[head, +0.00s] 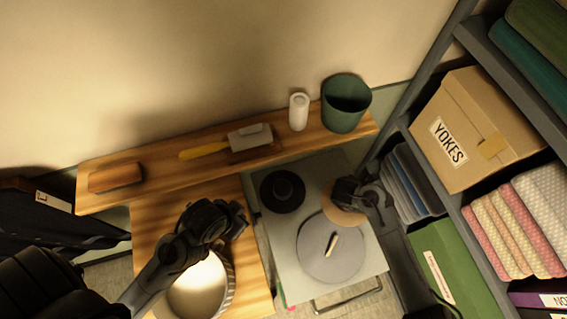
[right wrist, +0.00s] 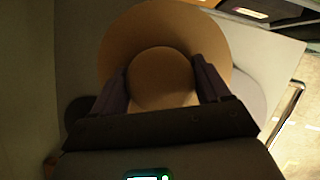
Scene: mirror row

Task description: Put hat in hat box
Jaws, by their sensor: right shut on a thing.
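A tan brimmed hat (head: 333,210) is at my right gripper (head: 350,194), over the grey cabinet top. In the right wrist view my right gripper (right wrist: 163,95) has its fingers on either side of the hat's round crown (right wrist: 161,77), with the brim spreading beyond. I cannot tell whether the brim touches the surface. A round, open box (head: 231,284), pale inside, stands on the wooden table at the lower left; it looks empty where visible. My left gripper (head: 215,218) is at its far rim; its fingers are unclear. A round grey lid (head: 318,251) with a bar handle lies on the cabinet.
A black hat-like round object (head: 283,190) sits left of the tan hat. A wooden shelf behind holds a brown block (head: 116,177), a brush (head: 250,137), a white cylinder (head: 299,111) and a green bin (head: 343,120). A full shelving unit (head: 482,226) bounds the right.

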